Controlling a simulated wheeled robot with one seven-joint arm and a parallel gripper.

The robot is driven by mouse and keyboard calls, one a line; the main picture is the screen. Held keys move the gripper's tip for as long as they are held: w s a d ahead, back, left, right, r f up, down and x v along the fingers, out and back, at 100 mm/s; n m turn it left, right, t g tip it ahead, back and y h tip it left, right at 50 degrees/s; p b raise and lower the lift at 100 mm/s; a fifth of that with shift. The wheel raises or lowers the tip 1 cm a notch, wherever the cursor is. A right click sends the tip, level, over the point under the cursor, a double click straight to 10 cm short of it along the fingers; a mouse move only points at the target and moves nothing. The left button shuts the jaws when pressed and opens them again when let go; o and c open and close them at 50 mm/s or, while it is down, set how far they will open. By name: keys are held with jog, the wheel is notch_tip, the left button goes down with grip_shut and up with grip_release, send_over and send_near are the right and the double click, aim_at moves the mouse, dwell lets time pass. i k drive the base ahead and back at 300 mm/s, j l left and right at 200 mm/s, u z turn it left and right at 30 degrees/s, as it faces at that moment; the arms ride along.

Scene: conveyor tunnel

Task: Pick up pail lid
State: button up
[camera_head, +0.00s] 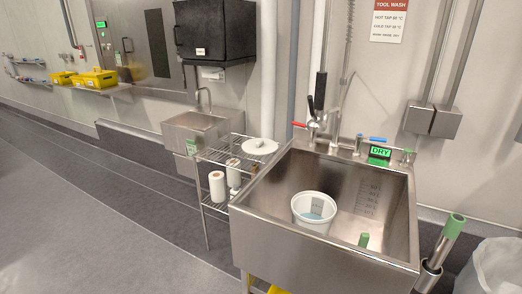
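A white round lid (260,146), likely the pail lid, lies flat on the top shelf of a wire rack (228,155) just left of the large steel sink. It has a small raised knob or handle at its middle. A white pail (299,214) stands open inside the sink basin, with something bluish-grey inside it. My gripper is not in view.
The deep steel sink (300,262) has taps and a green DRY sign (380,152) on its back edge. Paper rolls (217,187) stand on the rack's lower shelf. A small hand basin (190,130) is behind. Open grey floor (90,220) lies left.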

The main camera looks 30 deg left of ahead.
aim_at(257, 146)
jog(key=i+j, duration=0.25)
jog(key=j, duration=0.4)
jog(key=i+j+u, duration=0.1)
jog(key=j, duration=0.55)
jog(key=i+j, duration=0.35)
jog(key=j, duration=0.3)
jog(key=i+j+u, duration=0.15)
jog(key=j, duration=0.45)
jog(key=i+j, duration=0.4)
jog(key=j, duration=0.2)
jog(key=i+j+u, duration=0.1)
jog(key=i+j, duration=0.2)
jog(key=j, duration=0.3)
jog(key=i+j, duration=0.3)
jog(key=j, duration=0.3)
jog(key=i+j+u, duration=0.1)
jog(key=i+j, duration=0.2)
jog(key=j, duration=0.3)
jog(key=i+l, duration=0.2)
jog(key=i, duration=0.3)
jog(key=i+l, duration=0.15)
jog(key=i, duration=0.3)
